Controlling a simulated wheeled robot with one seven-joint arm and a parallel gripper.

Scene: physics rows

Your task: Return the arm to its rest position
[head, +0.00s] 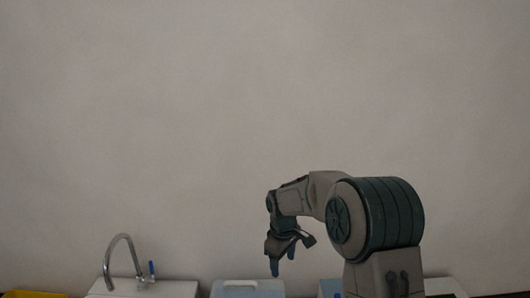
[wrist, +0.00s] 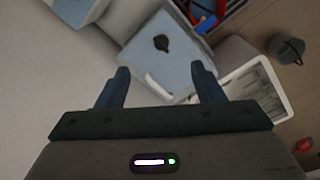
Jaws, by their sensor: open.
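My gripper (head: 282,264) hangs fingers down at the end of my bent arm in the head view, above the light blue box at the bottom edge. In the wrist view my gripper (wrist: 160,84) is open, with its two dark blue fingers apart and nothing held between them. Beyond the fingers lies a pale blue box (wrist: 183,62) with a dark round knob-like part and a white handle-like strip. Its top is below the fingertips, and I see no contact.
A curved metal faucet (head: 117,246) stands on a white counter (head: 150,290) at the left. A yellow thing (head: 35,295) is at the far left. The wrist view shows a white tray (wrist: 262,86), a dark bucket (wrist: 288,48) and a red-and-blue thing (wrist: 203,12). The wall above is bare.

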